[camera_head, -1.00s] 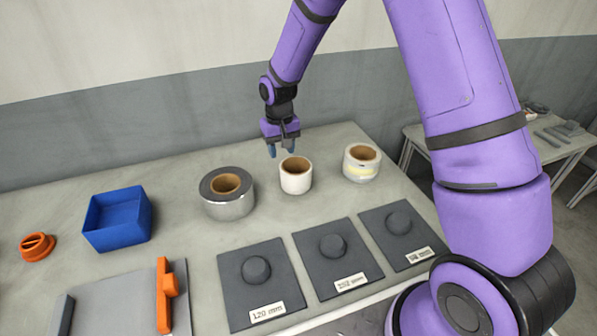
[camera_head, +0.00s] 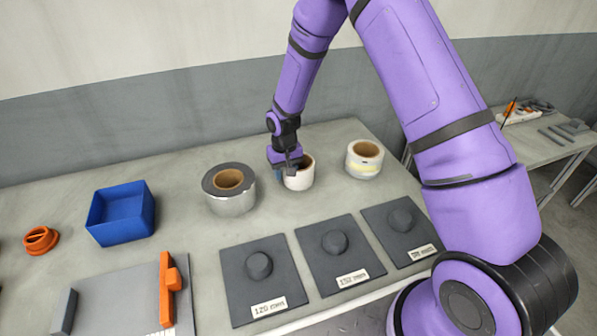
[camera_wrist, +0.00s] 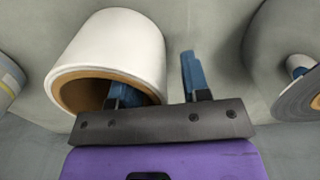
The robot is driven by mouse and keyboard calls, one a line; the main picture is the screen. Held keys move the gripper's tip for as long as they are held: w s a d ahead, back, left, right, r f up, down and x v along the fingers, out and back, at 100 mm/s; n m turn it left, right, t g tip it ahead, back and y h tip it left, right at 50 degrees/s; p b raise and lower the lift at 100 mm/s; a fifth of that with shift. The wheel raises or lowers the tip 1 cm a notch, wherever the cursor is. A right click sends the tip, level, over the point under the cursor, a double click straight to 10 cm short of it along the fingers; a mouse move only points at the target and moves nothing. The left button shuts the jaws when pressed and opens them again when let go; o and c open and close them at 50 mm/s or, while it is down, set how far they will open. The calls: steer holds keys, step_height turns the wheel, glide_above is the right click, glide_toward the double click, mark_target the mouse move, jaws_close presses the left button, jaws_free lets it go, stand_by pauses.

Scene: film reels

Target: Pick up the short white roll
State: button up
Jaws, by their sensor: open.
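The short white roll (camera_head: 300,178) stands upright on the table, between a silver roll and a yellow-banded roll. It has a brown core and also fills the left of the wrist view (camera_wrist: 115,50). My gripper (camera_head: 285,174) is open at the roll's left side. In the wrist view my gripper (camera_wrist: 155,88) has one blue finger at the roll's core opening and the other outside the roll, with the roll's wall between them. Whether either finger touches the roll cannot be told.
The silver roll (camera_head: 229,198) stands to the left and the yellow-banded roll (camera_head: 363,162) to the right. Several dark plates with pegs and labels, such as the 120 mm plate (camera_head: 262,292), lie in front. A blue bin (camera_head: 121,222) and an orange-handled board (camera_head: 115,305) are at left.

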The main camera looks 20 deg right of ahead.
jaws_close()
steer(key=shift+r, duration=0.15)
